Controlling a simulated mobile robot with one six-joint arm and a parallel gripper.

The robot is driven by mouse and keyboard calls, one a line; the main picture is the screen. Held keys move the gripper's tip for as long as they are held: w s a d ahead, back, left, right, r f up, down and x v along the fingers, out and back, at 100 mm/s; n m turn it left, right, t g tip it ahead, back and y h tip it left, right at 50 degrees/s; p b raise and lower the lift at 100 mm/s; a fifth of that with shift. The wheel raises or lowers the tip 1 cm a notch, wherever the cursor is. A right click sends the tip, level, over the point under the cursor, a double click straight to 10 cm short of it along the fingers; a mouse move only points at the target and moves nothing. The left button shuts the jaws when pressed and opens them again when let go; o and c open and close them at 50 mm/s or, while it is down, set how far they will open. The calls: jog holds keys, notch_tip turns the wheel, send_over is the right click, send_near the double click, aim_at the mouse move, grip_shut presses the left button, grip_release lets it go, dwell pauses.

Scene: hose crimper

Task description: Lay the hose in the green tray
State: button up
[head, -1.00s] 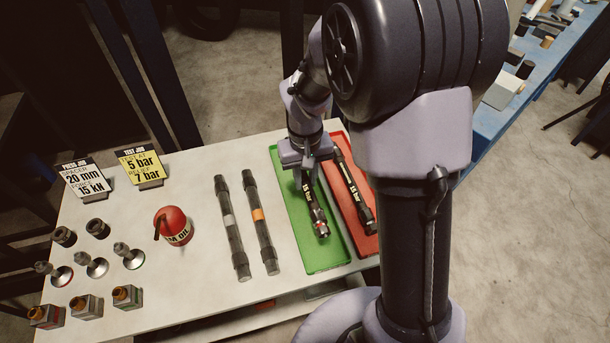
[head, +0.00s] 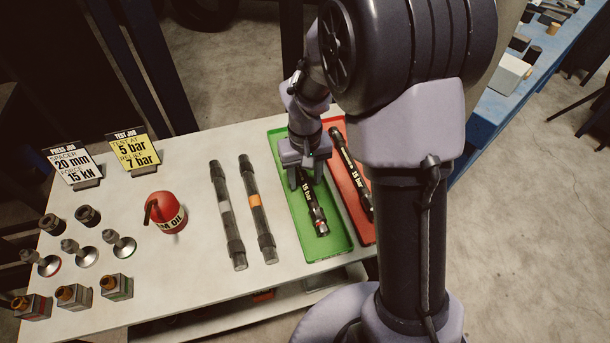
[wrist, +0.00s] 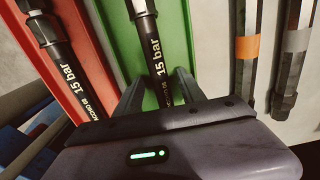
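The black hose marked 15 bar (head: 309,201) lies lengthwise in the green tray (head: 335,243), and a small red mark shows near its front fitting. It also shows in the wrist view (wrist: 158,58). My gripper (head: 306,180) is over the rear part of this hose, pointing down. Its two fingers (wrist: 158,92) stand apart, one on each side of the hose, with gaps visible in the wrist view. The gripper looks open. The hose's far end is hidden behind my gripper.
A red tray (head: 368,232) with another 15 bar hose (head: 352,175) adjoins on the right. Two hoses, with grey (head: 228,215) and orange (head: 257,210) bands, lie left of the green tray. A red oil can (head: 166,215), signs (head: 134,152) and fittings (head: 85,257) stand farther left.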

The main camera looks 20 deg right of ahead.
jog(key=shift+r, duration=0.1)
notch_tip(320, 180, up, 17)
jog(key=p, duration=0.7)
jog(key=shift+p, duration=0.3)
jog(key=shift+r, duration=0.1)
jog(key=s+a+r+m+t, duration=0.1)
jog(key=s+r+t, duration=0.1)
jog(key=s, duration=0.4)
jog(key=s+a+r+m+t+y+b, duration=0.1)
jog(key=s+r+m+t, duration=0.1)
jog(key=s+r, duration=0.2)
jog(key=s+a+r+m+t+y, duration=0.1)
jog(key=s+a+r, duration=0.1)
jog(key=s, duration=0.6)
jog(key=shift+s+r+t+b, duration=0.3)
jog(key=shift+r+t, duration=0.1)
jog(key=shift+r, duration=0.25)
